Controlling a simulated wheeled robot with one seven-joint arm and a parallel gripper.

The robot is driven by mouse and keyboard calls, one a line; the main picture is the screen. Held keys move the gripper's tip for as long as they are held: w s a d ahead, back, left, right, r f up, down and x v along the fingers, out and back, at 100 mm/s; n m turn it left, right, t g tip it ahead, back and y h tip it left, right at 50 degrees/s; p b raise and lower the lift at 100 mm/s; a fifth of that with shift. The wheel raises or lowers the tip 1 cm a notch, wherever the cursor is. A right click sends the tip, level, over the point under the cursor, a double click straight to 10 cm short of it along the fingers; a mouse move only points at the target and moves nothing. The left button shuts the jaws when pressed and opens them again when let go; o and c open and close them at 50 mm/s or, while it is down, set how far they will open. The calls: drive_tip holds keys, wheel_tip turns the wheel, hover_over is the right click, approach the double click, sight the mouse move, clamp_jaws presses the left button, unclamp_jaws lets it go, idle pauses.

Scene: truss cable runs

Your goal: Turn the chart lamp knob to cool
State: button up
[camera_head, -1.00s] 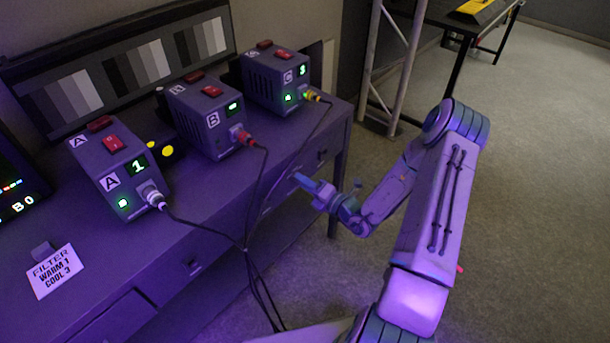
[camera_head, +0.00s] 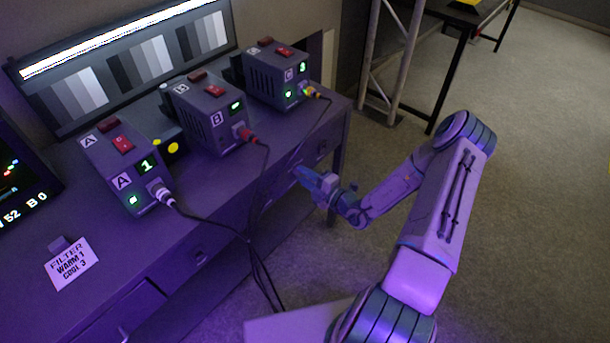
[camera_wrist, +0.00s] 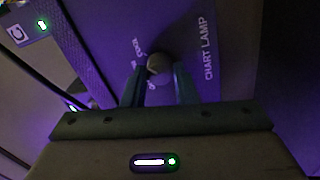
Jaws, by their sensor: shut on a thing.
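In the wrist view the round chart lamp knob (camera_wrist: 158,64) sits on a purple-lit panel marked CHART LAMP (camera_wrist: 208,48). My gripper (camera_wrist: 159,77) is shut on the knob, with one finger on each side. Small lettering beside the knob is too blurred to read surely, so its setting is unclear. In the head view my gripper (camera_head: 302,174) is at the desk's front, near its right end, and the knob is hidden there. The chart (camera_head: 130,68) of grey patches stands at the back, with a bright white lamp strip (camera_head: 120,38) lit along its top.
Boxes A (camera_head: 128,168), B (camera_head: 212,115) and C (camera_head: 280,76) stand on the desk with lit displays and cables hanging over the front. A card (camera_head: 72,263) reads FILTER, WARM 1, COOL 3. A truss (camera_head: 394,60) stands beyond the desk; open floor lies right.

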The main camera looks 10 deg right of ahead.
idle(0.3)
drive_tip(key=o, duration=1)
drive_tip(key=shift+s+d, duration=0.1)
drive_tip(key=v, duration=1.3)
drive_tip(key=shift+s+d+b, duration=0.15)
drive_tip(key=shift+s+b, duration=0.2)
drive_tip(key=shift+b, duration=0.05)
